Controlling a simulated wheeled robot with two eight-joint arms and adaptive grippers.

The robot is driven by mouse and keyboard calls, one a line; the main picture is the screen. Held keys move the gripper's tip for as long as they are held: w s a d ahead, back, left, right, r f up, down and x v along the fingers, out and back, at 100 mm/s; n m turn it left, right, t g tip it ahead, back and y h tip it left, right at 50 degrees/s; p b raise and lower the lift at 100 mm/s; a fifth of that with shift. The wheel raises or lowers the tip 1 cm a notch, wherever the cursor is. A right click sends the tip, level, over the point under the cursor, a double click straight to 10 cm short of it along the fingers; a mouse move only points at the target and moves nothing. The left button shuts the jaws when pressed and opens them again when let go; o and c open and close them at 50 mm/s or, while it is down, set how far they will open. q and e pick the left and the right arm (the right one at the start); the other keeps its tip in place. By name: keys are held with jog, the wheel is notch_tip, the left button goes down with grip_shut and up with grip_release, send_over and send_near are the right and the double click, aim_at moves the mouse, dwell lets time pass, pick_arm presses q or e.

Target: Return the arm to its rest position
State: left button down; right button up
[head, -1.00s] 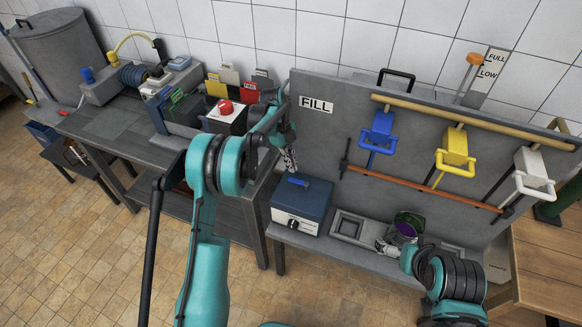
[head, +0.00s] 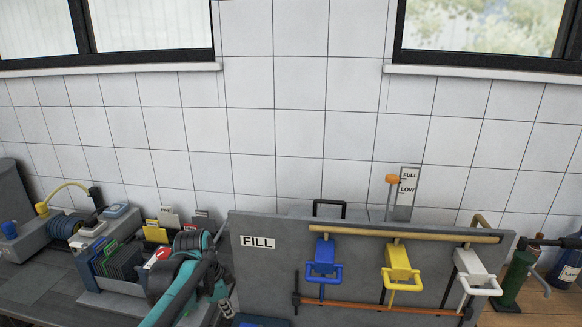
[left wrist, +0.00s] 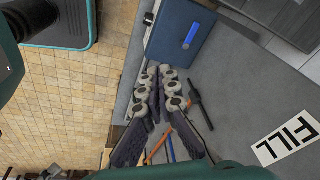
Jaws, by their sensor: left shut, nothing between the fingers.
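My left arm, teal and grey, comes up from the bottom of the head view. Its gripper (head: 226,306) is beside the left edge of the grey FILL panel (head: 262,272), partly cut off by the lower edge of the picture. In the left wrist view the gripper's fingers (left wrist: 163,88) are shut with nothing between them. A blue box with a blue handle (left wrist: 168,32) lies beyond the fingertips there. The FILL label (left wrist: 288,138) is to their right. My right arm and gripper are not in the head view.
A bench with dark card racks (head: 118,263) stands left.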

pick_arm(q)
jog(key=s+a+f+n+t+y, duration=0.1)
jog(key=s+n+t, duration=0.4)
jog(key=s+n, duration=0.8)
jog(key=s, duration=0.6)
jog(key=shift+a+y, duration=0.25)
jog(key=shift+y, duration=0.05)
